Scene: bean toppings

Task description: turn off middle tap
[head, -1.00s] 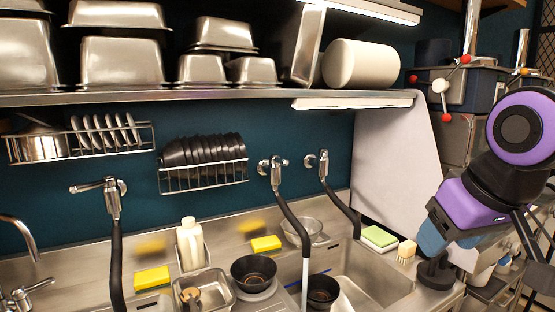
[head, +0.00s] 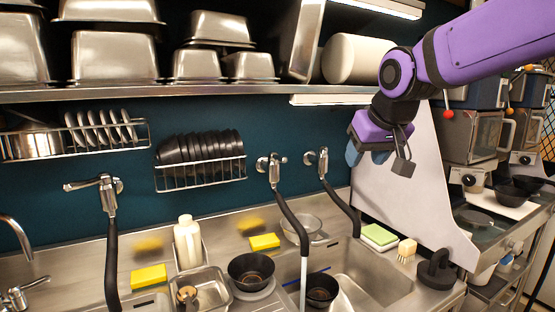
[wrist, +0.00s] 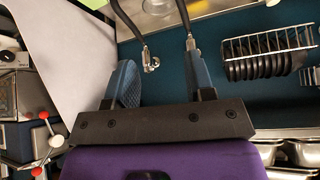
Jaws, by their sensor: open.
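The middle tap (head: 272,166) is a chrome wall tap with a lever and a black hose hanging down. In the wrist view the middle tap (wrist: 190,44) shows at the tip of the right-hand finger, partly hidden. A pale stream (head: 304,285) runs down from its hose end. The right tap (head: 320,160) is close beside it; in the wrist view the right tap (wrist: 150,66) shows between the fingers. The left tap (head: 103,190) stands apart. My gripper (head: 366,154) is open and empty, right of the right tap and in front of the wall. Its blue fingers (wrist: 160,72) are spread apart.
A metal shelf (head: 190,94) with pans and a white cylinder runs above the taps. A rack of black bowls (head: 203,176) hangs left of the middle tap. A pale side panel (head: 400,200) stands behind my gripper.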

